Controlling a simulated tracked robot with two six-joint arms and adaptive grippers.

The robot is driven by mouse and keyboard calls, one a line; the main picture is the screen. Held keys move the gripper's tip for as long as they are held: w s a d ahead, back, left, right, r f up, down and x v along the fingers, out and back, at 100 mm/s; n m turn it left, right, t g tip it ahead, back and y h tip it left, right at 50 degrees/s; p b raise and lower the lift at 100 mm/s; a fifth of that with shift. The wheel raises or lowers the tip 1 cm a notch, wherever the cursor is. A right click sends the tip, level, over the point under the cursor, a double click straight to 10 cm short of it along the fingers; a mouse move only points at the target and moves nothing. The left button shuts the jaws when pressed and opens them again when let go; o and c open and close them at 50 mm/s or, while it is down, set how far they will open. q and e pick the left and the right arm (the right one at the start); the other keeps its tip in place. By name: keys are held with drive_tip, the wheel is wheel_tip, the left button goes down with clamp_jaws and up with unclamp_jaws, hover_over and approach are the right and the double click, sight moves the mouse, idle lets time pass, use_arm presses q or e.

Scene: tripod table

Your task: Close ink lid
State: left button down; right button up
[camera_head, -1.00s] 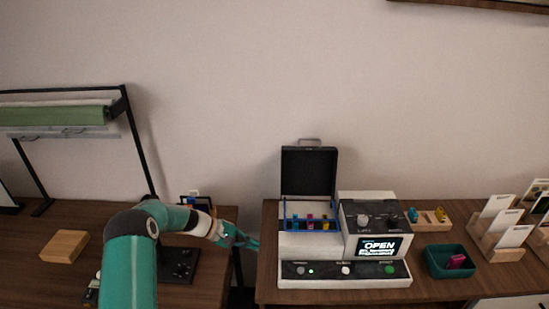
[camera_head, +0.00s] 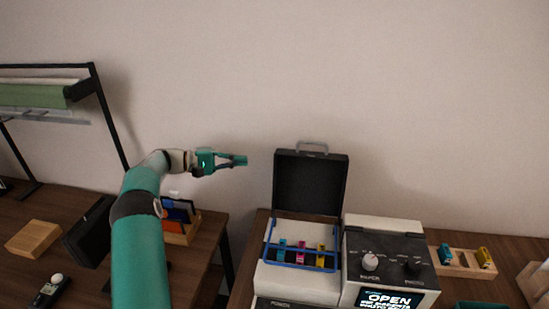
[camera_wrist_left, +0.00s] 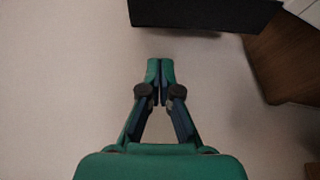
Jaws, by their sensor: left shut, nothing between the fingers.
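The ink lid (camera_head: 311,183) is a black panel with a grey handle, standing upright and open at the back of the white printer (camera_head: 300,284). Below it, a blue frame (camera_head: 301,257) surrounds the ink bay with blue, pink and yellow cartridges. The printer's screen reads OPEN. My left gripper (camera_head: 240,160) is shut and empty, in the air to the left of the lid's top edge and apart from it. In the left wrist view its fingertips (camera_wrist_left: 160,67) touch each other, and a dark panel (camera_wrist_left: 205,14), likely the lid, shows beyond them. My right gripper is not in view.
A wooden holder (camera_head: 466,262) with small cartridges sits right of the printer. A card rack (camera_head: 182,232) stands on the left table (camera_head: 212,227), with a gap between the tables. A black-framed roll stand (camera_head: 108,120) is farther left. The wall behind is bare.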

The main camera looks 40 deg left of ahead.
use_arm(q)
drive_tip(key=p+x, duration=0.3)
drive_tip(key=x, duration=0.6)
drive_tip(key=shift+w+d+r, duration=0.1)
drive_tip(key=shift+w+r, duration=0.1)
drive_tip(key=shift+w+f, duration=0.1)
